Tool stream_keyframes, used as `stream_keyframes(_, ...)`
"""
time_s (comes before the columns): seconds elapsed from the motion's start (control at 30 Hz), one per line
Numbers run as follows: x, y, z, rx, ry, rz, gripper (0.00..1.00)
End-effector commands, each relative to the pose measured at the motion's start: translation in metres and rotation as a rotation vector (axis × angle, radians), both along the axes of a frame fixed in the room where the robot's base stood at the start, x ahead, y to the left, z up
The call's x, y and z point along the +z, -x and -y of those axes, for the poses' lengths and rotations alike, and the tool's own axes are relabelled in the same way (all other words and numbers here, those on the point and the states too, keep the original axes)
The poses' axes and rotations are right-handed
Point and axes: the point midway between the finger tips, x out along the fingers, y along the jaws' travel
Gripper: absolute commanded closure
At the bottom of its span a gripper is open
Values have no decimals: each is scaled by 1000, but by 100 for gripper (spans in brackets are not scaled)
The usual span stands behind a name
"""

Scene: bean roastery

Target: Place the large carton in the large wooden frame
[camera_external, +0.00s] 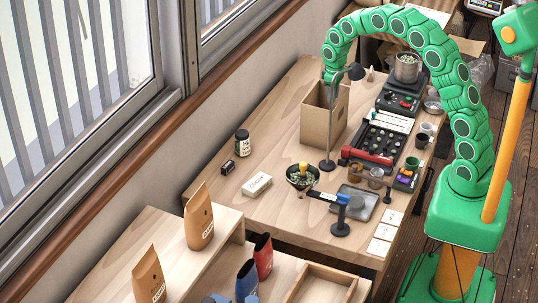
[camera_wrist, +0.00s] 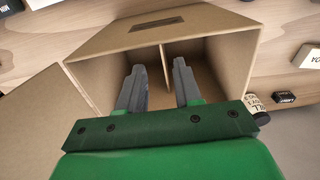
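The large carton (camera_external: 318,118) is a tall, open-topped brown cardboard box standing on the bench by the wall; it also fills the wrist view (camera_wrist: 110,45), where a thin divider shows inside. My gripper (camera_wrist: 159,66) points into the carton's open top, with its two grey fingers apart and the divider between them. In the external view my gripper (camera_external: 330,80) is over the carton, its fingers hidden. I cannot tell whether they touch the divider. The large wooden frame (camera_external: 290,292) seems to be the shallow pale tray at the bottom, partly cut off by the picture edge.
A black desk lamp (camera_external: 328,165) stands right in front of the carton. Coffee bags (camera_external: 199,217) stand near the frame.

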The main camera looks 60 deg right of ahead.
Motion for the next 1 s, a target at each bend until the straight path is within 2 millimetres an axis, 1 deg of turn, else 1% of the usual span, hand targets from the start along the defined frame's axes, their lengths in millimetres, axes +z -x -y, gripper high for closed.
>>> stream_keyframes(0.03,-11,-2,0,0,-1,-2,66)
stream_keyframes(0.1,-25,-5,2,0,-2,-2,66)
stream_keyframes(0.23,-49,-8,3,0,-3,-5,66)
stream_keyframes(0.5,-74,-8,3,-1,-2,-2,66)
stream_keyframes(0.67,-81,-8,2,0,-2,-2,66)
stream_keyframes(0.73,-87,-7,2,0,-2,-3,66)
stream_keyframes(1.0,-122,-5,-1,-1,-2,-3,66)
